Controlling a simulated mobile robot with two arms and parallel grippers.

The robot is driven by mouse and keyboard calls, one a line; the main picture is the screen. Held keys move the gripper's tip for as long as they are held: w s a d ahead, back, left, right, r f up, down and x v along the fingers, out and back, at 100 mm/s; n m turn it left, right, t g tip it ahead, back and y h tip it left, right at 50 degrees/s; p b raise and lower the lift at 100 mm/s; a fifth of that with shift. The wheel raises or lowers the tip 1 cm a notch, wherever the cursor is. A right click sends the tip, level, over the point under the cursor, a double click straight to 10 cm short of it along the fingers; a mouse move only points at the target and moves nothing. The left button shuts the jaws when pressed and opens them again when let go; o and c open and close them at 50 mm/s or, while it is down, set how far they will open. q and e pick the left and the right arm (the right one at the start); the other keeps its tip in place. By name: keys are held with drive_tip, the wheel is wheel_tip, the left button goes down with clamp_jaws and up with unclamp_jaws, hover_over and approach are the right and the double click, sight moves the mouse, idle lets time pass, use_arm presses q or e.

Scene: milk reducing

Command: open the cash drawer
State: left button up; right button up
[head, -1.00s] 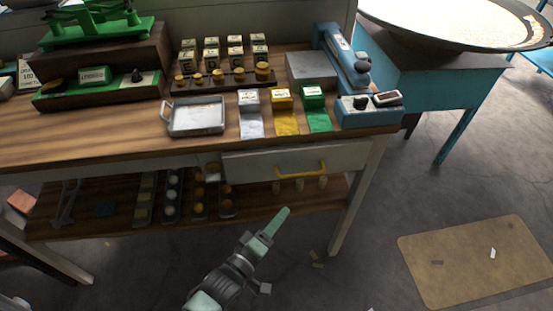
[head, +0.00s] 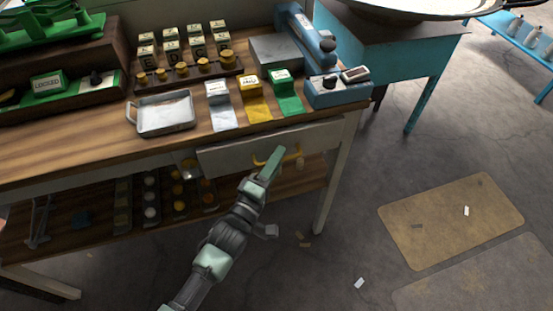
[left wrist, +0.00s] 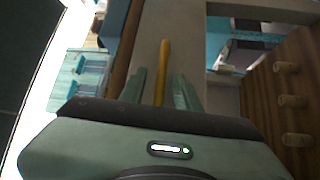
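The cash drawer (head: 225,160) has a pale front with a yellow handle (head: 298,151), under the wooden table top. The drawer looks shut. My left gripper (head: 274,157) reaches up to the handle and hides its middle in the head view. In the left wrist view, the gripper (left wrist: 160,88) is open, with a green finger on each side of the yellow handle (left wrist: 164,58). Gaps show between the fingers and the handle. The drawer front (left wrist: 150,35) lies just ahead. My right gripper is not in view.
The table top (head: 85,150) holds a metal tray (head: 165,113), silver, yellow and green label stands (head: 254,100), and a blue device (head: 335,88). A lower shelf (head: 100,232) with several small items is below. The floor (head: 350,225) to the right is mostly clear.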

use_arm(q)
clamp_jaws()
idle(1.4)
